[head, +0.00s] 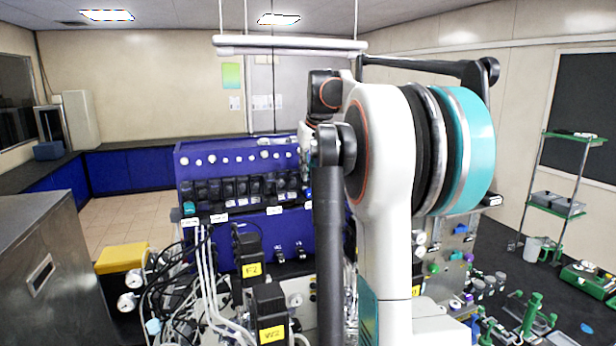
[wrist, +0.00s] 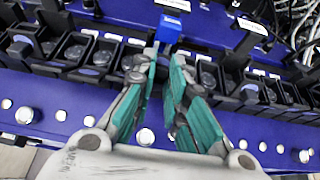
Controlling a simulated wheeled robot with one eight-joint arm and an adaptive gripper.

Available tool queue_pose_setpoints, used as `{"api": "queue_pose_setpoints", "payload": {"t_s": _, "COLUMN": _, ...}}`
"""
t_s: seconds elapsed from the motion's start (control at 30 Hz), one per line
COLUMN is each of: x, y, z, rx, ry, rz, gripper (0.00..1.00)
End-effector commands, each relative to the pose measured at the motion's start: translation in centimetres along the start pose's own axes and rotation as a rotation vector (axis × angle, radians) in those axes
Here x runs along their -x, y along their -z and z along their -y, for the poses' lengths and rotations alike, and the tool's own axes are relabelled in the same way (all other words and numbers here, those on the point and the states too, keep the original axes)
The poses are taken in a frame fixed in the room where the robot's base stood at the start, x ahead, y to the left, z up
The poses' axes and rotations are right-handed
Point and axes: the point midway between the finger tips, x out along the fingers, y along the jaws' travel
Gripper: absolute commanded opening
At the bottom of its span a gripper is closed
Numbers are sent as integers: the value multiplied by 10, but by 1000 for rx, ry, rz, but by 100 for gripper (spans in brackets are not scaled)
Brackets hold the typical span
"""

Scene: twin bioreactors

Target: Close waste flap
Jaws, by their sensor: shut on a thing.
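In the wrist view my gripper (wrist: 167,58) has its teal-padded fingers close together at the tips, shut on a small blue block (wrist: 169,29) at the front of the blue rack. The tips partly hide how the block is gripped. A row of black flap-like holders (wrist: 75,50) runs along the rack on both sides of my gripper; I cannot tell which part is the waste flap. In the head view my arm covers the right part of the rack and hides the gripper.
The blue rack (head: 240,160) has round knobs along its top. Tubes and black units with yellow labels (head: 252,270) crowd the space before it. A grey metal cabinet (head: 45,270) stands at left, and a green-framed shelf (head: 560,175) at right. Open floor (head: 135,205) lies at back left.

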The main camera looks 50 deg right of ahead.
Motion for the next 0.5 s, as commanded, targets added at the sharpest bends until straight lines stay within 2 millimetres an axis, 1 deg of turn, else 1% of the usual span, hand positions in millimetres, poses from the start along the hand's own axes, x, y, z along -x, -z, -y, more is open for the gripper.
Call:
{"api": "queue_pose_setpoints", "payload": {"t_s": 0.03, "x": -4, "y": -6, "z": 0, "rx": 0, "ry": -1, "rz": -45, "gripper": 0}}
{"api": "queue_pose_setpoints", "payload": {"t_s": 0.5, "x": -15, "y": -18, "z": 0, "rx": -2, "ry": -1, "rz": -492, "gripper": 0}}
